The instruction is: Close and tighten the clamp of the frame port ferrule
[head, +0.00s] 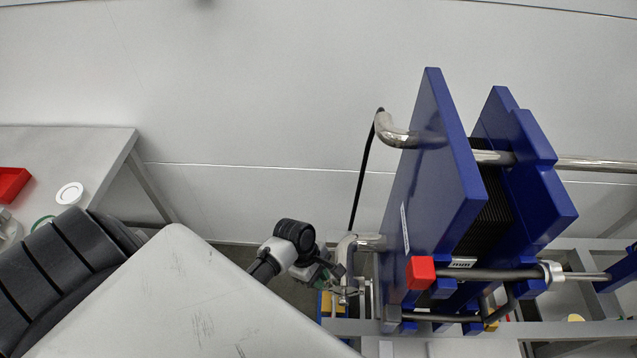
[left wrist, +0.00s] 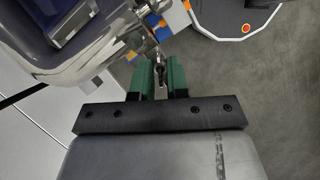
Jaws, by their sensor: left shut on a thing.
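My left gripper (head: 334,274) comes in from the left and is at the clamp. In the left wrist view, the two green fingers (left wrist: 160,75) are shut on a small metal part of the clamp (left wrist: 160,64). I cannot tell whether the clamp is fully closed around the ferrule. My right gripper is not in view.
The blue plate unit (head: 430,150) stands right of my left gripper, with a red block (head: 420,272) at its lower edge. A thin black hose (head: 362,175) hangs nearby.

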